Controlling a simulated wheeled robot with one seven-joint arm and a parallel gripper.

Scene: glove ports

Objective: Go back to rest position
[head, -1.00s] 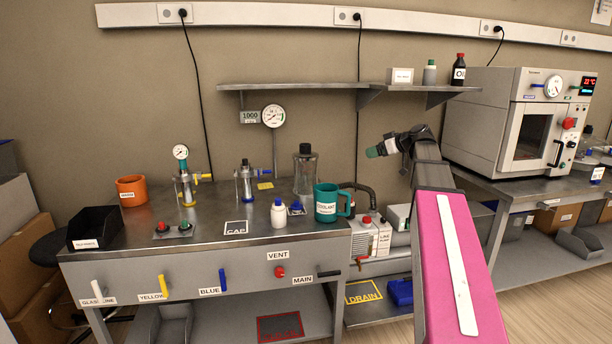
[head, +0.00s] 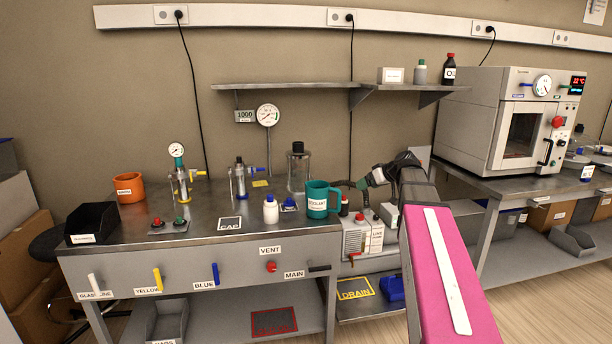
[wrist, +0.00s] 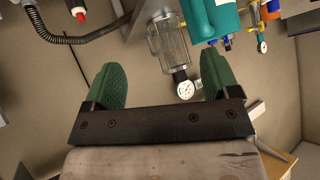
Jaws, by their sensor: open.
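My gripper (head: 367,180) shows in the head view at the end of my bent arm, just right of the teal mug (head: 322,199) and in front of the wall. In the wrist view my gripper (wrist: 162,80) has its two green fingers wide apart, with nothing held between them. The glass jar (wrist: 170,42) and a round gauge (wrist: 186,90) show beyond the fingers there, apart from them. The teal mug also shows at the top of the wrist view (wrist: 208,18). In the head view my pink arm link covers part of the floor and the right bench.
The steel bench (head: 190,234) holds an orange mug (head: 129,187), a black bin (head: 92,224), a white bottle (head: 270,209) and the glass jar (head: 299,168). A wall shelf (head: 290,86) hangs above. An oven (head: 508,118) stands at right. A pump (head: 362,234) sits low beside the bench.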

